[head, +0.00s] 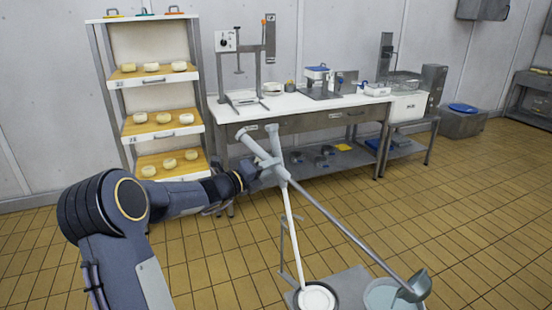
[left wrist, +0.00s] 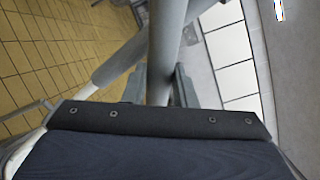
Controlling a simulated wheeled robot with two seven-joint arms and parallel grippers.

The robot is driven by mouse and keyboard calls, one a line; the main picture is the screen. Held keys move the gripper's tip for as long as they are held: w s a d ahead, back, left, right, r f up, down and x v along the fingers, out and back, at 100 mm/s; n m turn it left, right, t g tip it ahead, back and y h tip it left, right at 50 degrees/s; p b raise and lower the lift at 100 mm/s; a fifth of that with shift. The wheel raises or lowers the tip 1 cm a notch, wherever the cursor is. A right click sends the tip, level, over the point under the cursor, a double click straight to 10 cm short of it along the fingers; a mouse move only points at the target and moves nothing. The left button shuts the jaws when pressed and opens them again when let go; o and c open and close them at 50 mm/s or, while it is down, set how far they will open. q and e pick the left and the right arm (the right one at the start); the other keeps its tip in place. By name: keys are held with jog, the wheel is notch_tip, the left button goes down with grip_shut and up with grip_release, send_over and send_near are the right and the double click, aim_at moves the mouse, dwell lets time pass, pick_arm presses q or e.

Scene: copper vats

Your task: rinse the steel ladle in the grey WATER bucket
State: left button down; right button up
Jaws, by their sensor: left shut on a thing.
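The steel ladle has a long grey handle (head: 340,230) running from my left gripper down to the right. Its bowl (head: 416,287) is at the right side of the grey bucket with pale blue water (head: 381,296), at the bottom of the head view. I cannot tell whether the bowl touches the water. My left gripper (head: 272,173) is shut on the ladle's handle near its upper end. In the left wrist view, a grey shaft (left wrist: 167,45) stands between the fingers. My right gripper is not in view.
A second, whitish pole (head: 291,225) crosses the ladle near my gripper and reaches down to a dark-rimmed container (head: 318,297) with white inside, left of the water. Behind are a steel table (head: 330,117) and a cheese rack (head: 157,100). Tiled floor (head: 460,200) is clear to the right.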

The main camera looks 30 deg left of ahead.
pick_arm(q)
jog(key=w+a+f+n, duration=0.1)
jog(key=a+f, duration=0.3)
jog(key=f, duration=0.5)
jog(key=w+a+f+n, duration=0.1)
jog(key=a+f+n, duration=0.3)
jog(key=f, duration=0.6)
jog(key=shift+w+a, duration=0.25)
jog(key=shift+a, duration=0.3)
jog(key=shift+r, duration=0.1)
